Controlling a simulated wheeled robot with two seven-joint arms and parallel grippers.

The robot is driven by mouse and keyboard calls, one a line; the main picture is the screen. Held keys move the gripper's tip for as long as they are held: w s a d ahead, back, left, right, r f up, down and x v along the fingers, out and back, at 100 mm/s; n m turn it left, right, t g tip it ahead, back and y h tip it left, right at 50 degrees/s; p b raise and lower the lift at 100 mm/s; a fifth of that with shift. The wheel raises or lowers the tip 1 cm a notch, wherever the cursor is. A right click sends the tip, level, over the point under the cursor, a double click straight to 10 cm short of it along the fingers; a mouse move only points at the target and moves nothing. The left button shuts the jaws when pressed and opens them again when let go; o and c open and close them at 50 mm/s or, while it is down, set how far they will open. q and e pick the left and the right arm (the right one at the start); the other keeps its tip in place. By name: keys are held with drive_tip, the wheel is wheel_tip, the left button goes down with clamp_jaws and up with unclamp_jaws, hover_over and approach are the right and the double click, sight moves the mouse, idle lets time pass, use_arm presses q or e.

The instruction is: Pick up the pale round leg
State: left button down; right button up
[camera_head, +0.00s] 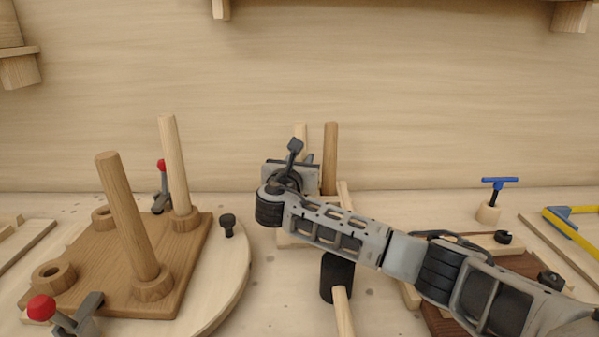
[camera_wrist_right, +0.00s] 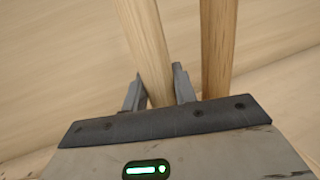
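The pale round leg (camera_head: 301,140) stands upright at the back centre, with its lower part hidden by my right gripper. In the right wrist view the pale leg (camera_wrist_right: 146,45) runs between the two fingers of my right gripper (camera_wrist_right: 160,88). The fingers lie close along both its sides; I cannot tell whether they press on it. In the head view my right gripper (camera_head: 291,170) is at the leg, partly hidden by its own wrist. A browner round leg (camera_head: 330,155) stands just right of it and also shows in the wrist view (camera_wrist_right: 218,45). My left gripper is not in view.
A brown seat board (camera_head: 85,255) at left holds a brown leg (camera_head: 127,215) and a paler leg (camera_head: 174,165) upright. Red-knobbed clamps (camera_head: 42,307) sit beside it. A blue T-handled tool (camera_head: 499,183) stands at right. The wall (camera_head: 400,90) is close behind the legs.

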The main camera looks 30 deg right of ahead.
sight(299, 123)
drive_tip(key=shift+r, duration=0.1)
wheel_tip(299, 123, up, 10)
drive_tip(key=shift+f, duration=0.1)
idle(0.4)
idle(0.6)
